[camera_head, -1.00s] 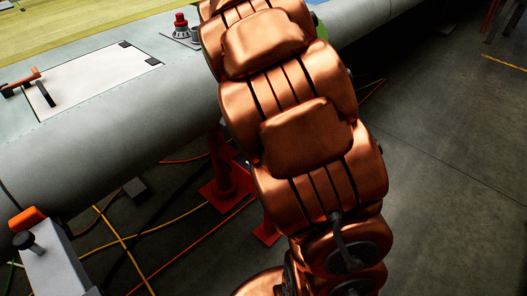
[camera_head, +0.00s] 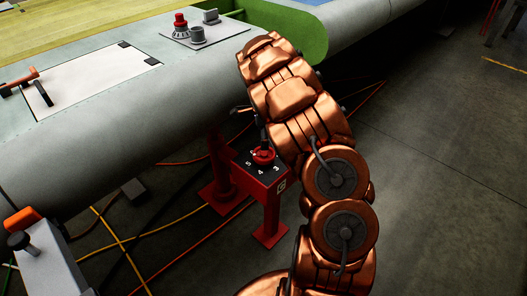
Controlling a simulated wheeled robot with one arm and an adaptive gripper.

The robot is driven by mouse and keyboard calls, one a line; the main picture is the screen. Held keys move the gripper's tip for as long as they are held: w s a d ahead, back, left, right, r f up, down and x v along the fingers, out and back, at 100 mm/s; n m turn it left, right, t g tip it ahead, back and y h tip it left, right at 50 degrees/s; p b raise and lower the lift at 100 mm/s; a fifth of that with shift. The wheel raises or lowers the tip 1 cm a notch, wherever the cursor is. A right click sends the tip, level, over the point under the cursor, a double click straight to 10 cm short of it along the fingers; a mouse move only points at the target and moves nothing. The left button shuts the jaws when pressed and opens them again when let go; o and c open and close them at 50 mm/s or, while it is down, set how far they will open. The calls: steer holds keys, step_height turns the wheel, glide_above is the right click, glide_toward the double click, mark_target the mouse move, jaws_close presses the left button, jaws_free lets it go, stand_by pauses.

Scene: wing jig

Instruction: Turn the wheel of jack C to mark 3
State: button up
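Jack C (camera_head: 270,192) is a red stand on the floor beside the wing's near edge, with a plate marked C on its front. Its dark top carries a small red wheel (camera_head: 263,157). Marks 5, 4 and 3 show around the wheel, with 3 at the right front corner; other marks are hidden or too small to read. A dark upright piece stands just above the wheel; I cannot tell whether it is the wheel's handle or part of my gripper. My gripper (camera_head: 242,109) is mostly hidden; only a thin dark tip shows.
The grey wing (camera_head: 100,140) runs along the left and back, with a white panel (camera_head: 95,78) and a plate bearing a red knob (camera_head: 181,22). Orange and yellow cables cross the floor. A grey box with an orange part (camera_head: 25,219) stands at lower left. Floor at right is clear.

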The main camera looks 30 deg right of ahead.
mark_target(263, 153)
step_height(263, 153, down, 7)
steer(key=shift+f+p, duration=0.15)
steer(key=shift+p, duration=0.6)
steer(key=shift+c, duration=0.2)
steer(key=c, duration=0.9)
